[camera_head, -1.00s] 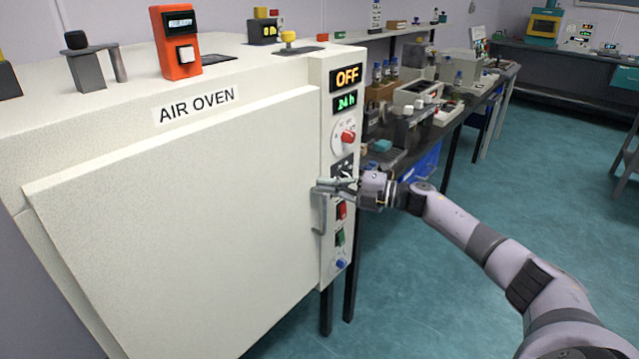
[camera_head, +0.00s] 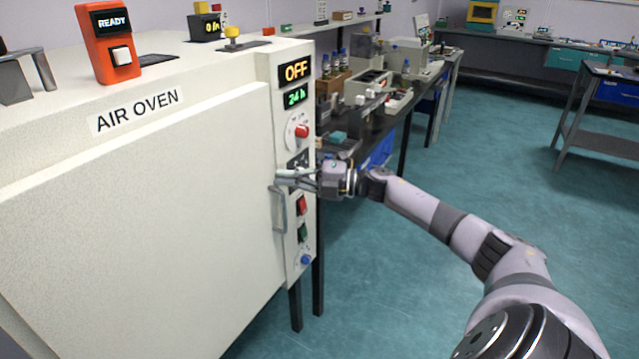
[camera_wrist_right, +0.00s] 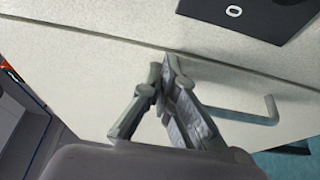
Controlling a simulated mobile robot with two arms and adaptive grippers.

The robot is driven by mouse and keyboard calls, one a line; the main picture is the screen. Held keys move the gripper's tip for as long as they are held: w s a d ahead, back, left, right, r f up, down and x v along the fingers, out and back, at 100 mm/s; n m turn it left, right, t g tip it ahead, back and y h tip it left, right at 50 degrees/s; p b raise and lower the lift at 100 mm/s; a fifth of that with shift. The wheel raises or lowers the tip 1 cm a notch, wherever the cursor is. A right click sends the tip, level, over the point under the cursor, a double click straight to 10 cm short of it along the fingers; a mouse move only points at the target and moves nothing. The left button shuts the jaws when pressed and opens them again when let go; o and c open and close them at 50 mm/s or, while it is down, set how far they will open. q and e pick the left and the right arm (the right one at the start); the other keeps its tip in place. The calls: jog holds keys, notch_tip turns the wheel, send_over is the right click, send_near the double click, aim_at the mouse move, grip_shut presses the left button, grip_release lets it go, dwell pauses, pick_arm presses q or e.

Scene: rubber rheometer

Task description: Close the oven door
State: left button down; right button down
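The air oven's door (camera_head: 140,220) is a large cream panel that looks closed or almost closed against the oven body. I cannot tell whether a small gap remains. Its grey bar handle (camera_head: 280,210) stands upright near the right edge, and it also shows in the wrist view (camera_wrist_right: 270,108). My right gripper (camera_head: 280,177) is at the door's right edge, by the handle's top end. In the wrist view its fingertips (camera_wrist_right: 166,72) meet with nothing visible between them, close to the door face. Contact with the door is not clear. My left gripper is out of view.
The oven's control panel (camera_head: 297,150) with an OFF display, knobs and buttons is right beside my gripper. An orange READY device (camera_head: 108,45) stands on the oven top.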

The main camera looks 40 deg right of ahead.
jog(key=v, duration=1.1)
jog(key=shift+s+f, duration=0.3)
jog(key=shift+a, duration=0.15)
